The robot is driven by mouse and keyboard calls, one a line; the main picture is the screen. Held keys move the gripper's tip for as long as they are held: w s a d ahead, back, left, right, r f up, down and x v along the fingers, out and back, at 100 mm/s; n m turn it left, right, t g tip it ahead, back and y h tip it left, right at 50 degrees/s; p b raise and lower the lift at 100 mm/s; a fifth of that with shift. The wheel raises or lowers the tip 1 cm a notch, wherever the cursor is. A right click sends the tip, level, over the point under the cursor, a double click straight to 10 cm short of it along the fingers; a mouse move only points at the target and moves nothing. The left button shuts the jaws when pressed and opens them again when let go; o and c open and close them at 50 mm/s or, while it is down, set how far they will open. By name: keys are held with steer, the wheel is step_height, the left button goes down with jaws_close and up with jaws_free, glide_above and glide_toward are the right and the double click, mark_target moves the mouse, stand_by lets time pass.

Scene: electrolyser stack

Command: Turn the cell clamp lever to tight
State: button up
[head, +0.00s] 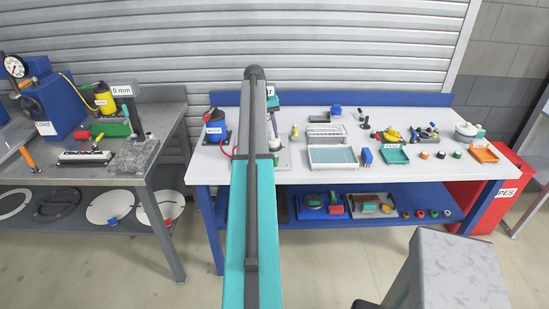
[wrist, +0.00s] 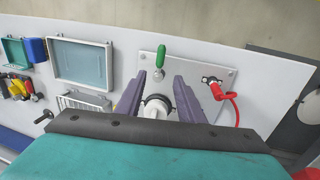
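The lever with the green handle (wrist: 161,48), which I take to be the cell clamp lever, stands on a light grey plate (wrist: 196,68) in the wrist view. My gripper (wrist: 159,79) is open, its two purple fingers spread. The lever is just beyond the fingertips, apart from them. A white round part with a dark ring (wrist: 156,106) shows between the fingers; I cannot tell whether they touch it. In the head view my own arm covers most of this fixture and the lever. No tight or loose marking is readable.
A red cable (wrist: 232,97) runs from a connector on the plate's right side. To the left lie a grey tray (wrist: 108,66), a white rack (wrist: 84,103) and a green tray (wrist: 14,54). The white bench (head: 222,172) has clear room along its front edge.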

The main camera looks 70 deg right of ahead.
mark_target(275, 158)
steer(key=f+b, duration=0.1)
steer(key=f, duration=0.3)
steer(key=s+f+b, duration=0.1)
steer(key=f+b, duration=0.1)
steer(key=f, duration=0.2)
steer(key=s+d+f+b, duration=0.1)
steer(key=f+b, duration=0.1)
steer(key=f, duration=0.1)
steer(key=shift+s+f, duration=0.1)
steer(key=shift+f, duration=0.3)
steer(key=shift+a, duration=0.1)
jaws_close()
